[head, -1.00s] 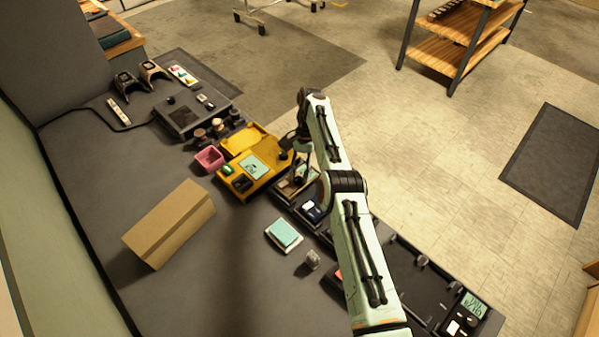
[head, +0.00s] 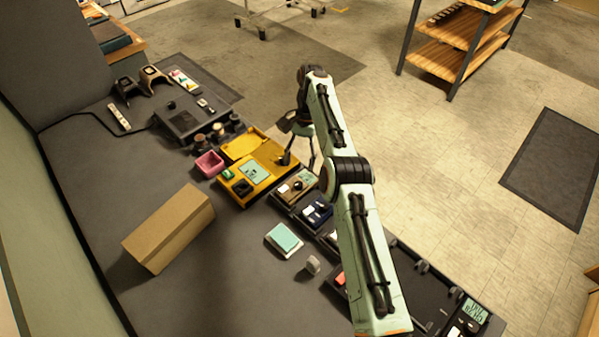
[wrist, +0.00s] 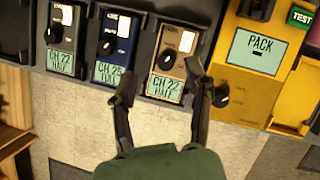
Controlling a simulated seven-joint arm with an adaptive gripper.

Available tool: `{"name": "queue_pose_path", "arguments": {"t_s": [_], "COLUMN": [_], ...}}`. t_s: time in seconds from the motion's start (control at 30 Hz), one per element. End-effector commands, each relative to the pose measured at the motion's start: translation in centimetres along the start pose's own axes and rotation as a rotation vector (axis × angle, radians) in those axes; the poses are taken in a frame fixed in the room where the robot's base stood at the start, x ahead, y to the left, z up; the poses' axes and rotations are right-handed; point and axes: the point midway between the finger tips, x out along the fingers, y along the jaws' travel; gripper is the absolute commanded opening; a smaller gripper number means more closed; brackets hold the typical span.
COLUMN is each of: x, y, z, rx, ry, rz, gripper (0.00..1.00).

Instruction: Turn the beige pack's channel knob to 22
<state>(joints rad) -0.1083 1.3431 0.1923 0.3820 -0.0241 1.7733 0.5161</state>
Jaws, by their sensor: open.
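The beige pack (head: 291,191) sits in the row between the yellow tester and the navy pack. In the wrist view the beige pack (wrist: 181,65) shows a dark round channel knob (wrist: 166,60), a white label and a green display (wrist: 165,88) reading "CH 22 HALF". My gripper (wrist: 163,84) is open and empty. In the wrist picture its two fingers frame the beige pack's display end, apart from the knob. In the head view my gripper (head: 310,150) hangs beyond the beige pack, partly hidden by my arm.
The yellow tester (wrist: 228,72) with a "PACK" screen adjoins the beige pack. The navy pack (wrist: 117,45) reads "CH 25 FULL"; another pack (wrist: 61,40) reads "CH 22 HALF". A cardboard box (head: 168,228) and teal-topped block (head: 284,238) stand on the table.

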Motion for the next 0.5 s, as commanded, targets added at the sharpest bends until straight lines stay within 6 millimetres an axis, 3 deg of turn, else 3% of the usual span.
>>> {"name": "queue_pose_path", "arguments": {"t_s": [0.2, 0.5], "x": [-2.3, -2.5], "y": [0.0, 0.0], "z": [1.0, 1.1], "rx": [0.000, -0.001], "ry": [0.000, -0.001], "rz": [0.000, 0.000], "gripper": [0.51, 0.51]}}
